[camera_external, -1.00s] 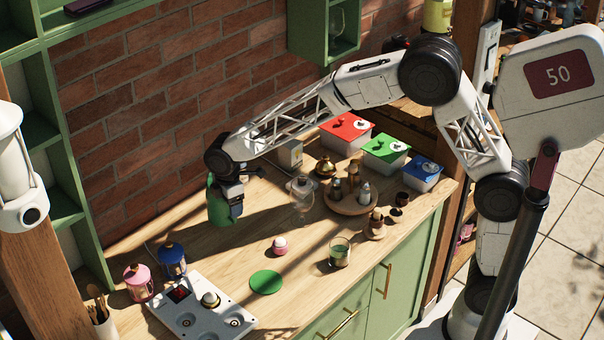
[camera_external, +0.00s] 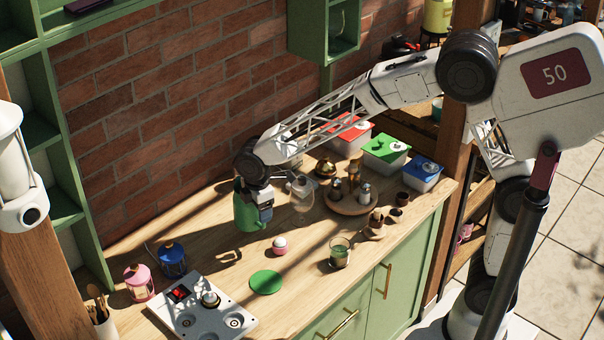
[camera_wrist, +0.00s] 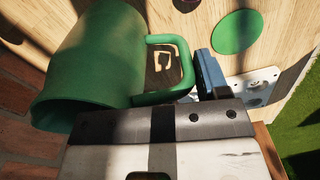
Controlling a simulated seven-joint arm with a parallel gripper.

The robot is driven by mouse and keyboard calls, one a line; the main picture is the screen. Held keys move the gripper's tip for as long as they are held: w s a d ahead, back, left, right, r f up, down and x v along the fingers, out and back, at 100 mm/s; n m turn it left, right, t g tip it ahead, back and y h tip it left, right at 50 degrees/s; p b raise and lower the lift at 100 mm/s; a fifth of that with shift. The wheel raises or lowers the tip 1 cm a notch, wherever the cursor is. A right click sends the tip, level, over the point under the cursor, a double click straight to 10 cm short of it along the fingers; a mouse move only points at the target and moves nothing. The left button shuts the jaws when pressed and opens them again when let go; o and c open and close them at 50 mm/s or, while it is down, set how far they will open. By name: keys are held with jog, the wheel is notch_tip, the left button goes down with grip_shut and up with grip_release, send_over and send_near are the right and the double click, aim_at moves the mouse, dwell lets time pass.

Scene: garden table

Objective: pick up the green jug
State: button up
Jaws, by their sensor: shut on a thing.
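The green jug (camera_external: 249,211) hangs at my gripper (camera_external: 262,207) above the wooden counter, with a shadow on the wood below it. In the wrist view the jug (camera_wrist: 95,62) lies across the upper left, its handle (camera_wrist: 185,68) towards the jaws. My gripper (camera_wrist: 190,90) is shut on the jug at its handle side. One blue finger shows; the other finger and the exact contact are hidden.
A flat green disc (camera_external: 266,282) and a pink-and-white round item (camera_external: 280,245) lie on the counter in front. A glass (camera_external: 339,252) stands to the right. A clear glass vessel (camera_external: 301,198) is close right of my gripper. A white panel (camera_external: 203,309) and lanterns (camera_external: 172,259) stand front left.

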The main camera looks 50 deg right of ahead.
jog(key=shift+s+d+r, duration=0.1)
jog(key=shift+s+d, duration=0.15)
jog(key=shift+s, duration=0.4)
jog(key=shift+s+d+r, duration=0.1)
jog(key=shift+s+d, duration=0.2)
jog(key=shift+s, duration=0.3)
jog(key=shift+s+d, duration=0.25)
jog(key=shift+s, duration=0.4)
jog(key=shift+s+d, duration=0.1)
jog(key=shift+s, duration=0.1)
